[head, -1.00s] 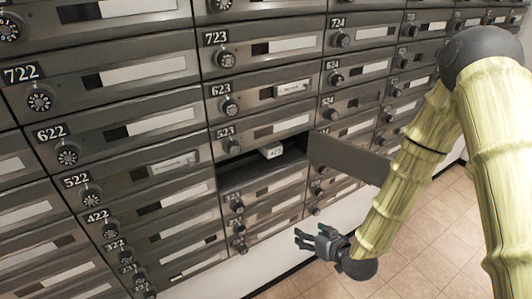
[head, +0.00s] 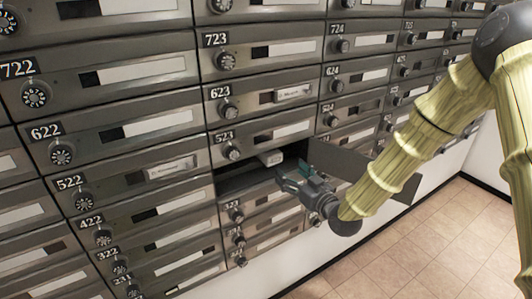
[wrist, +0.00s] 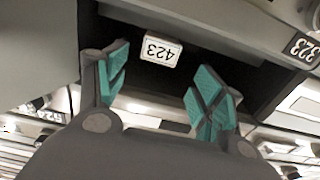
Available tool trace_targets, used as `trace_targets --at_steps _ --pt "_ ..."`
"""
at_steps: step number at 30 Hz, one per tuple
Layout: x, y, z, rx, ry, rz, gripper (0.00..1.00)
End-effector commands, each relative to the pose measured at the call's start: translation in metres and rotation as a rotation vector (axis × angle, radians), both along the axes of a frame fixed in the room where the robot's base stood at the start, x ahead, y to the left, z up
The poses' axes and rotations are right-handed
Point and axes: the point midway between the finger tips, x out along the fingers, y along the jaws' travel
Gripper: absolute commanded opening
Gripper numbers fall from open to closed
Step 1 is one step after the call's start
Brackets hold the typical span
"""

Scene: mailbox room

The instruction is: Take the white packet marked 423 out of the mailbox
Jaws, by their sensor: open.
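The white packet (head: 270,158) lies inside the open, dark mailbox compartment (head: 232,182) below the door marked 523. In the wrist view the packet (wrist: 160,49) shows its end face with the number 423, upside down. My gripper (head: 291,176) is at the front of the opening, just below and to the right of the packet in the head view. In the wrist view my gripper (wrist: 164,85) has its two teal-padded fingers spread apart, with nothing between them. The packet is beyond the fingertips, roughly centred between them, and seems not touched.
The compartment's door (head: 345,160) stands swung open to the right, close behind my gripper. Closed mailboxes with dials surround the opening, such as 523 (head: 262,138) above. The tiled floor (head: 420,245) at lower right is clear.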

Motion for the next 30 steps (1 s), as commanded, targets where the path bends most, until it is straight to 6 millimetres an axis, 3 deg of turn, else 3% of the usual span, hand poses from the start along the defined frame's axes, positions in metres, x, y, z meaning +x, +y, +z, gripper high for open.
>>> trace_targets --at_steps 30 --pt "0.072 0.052 -0.001 -0.001 0.001 0.000 0.68"
